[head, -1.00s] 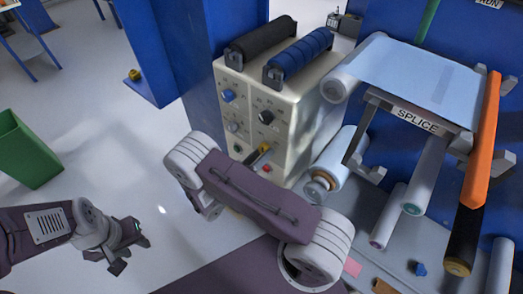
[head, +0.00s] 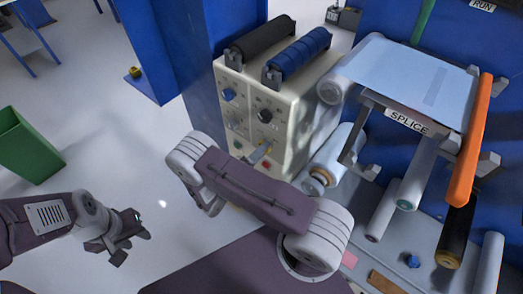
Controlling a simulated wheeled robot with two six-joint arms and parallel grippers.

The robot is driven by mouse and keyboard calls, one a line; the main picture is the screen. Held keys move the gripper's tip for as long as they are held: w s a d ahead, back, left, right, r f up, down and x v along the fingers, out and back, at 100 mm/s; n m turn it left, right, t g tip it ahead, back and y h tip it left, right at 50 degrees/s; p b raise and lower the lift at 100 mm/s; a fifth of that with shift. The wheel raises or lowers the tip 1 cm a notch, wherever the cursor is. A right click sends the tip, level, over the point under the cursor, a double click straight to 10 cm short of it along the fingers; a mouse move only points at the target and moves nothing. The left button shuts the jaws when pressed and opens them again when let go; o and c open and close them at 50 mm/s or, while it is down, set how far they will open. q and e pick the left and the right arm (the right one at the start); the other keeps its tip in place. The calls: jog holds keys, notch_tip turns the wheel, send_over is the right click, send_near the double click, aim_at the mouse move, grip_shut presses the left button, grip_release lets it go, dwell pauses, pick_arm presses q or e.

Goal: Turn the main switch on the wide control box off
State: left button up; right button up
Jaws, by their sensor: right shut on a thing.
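The wide control box (head: 297,118) is cream, with knobs on its front and a black and a blue roller on top. Low on its front is the main switch (head: 267,148), a small yellow part with a greyish piece beside it; its exact setting is too small to tell. My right arm's forearm crosses in front of the box's lower edge. My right gripper (head: 256,157) is mostly hidden behind that forearm; what shows of it is at the switch, shut on it. My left gripper (head: 131,240) is away from the box, low at the left, empty, with its fingers apart.
A blue post (head: 180,60) stands left of the box. To the right are the splice table (head: 410,122), an orange bar (head: 468,140) and several rollers. A green bin (head: 25,148) stands at far left. The floor between bin and box is clear.

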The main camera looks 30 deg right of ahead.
dwell(0.4)
jog(key=o, duration=1.4)
jog(key=shift+c, duration=0.2)
jog(key=b+v, duration=0.1)
jog(key=v, duration=0.8)
jog(key=shift+b, duration=0.35)
jog(key=shift+a, duration=0.1)
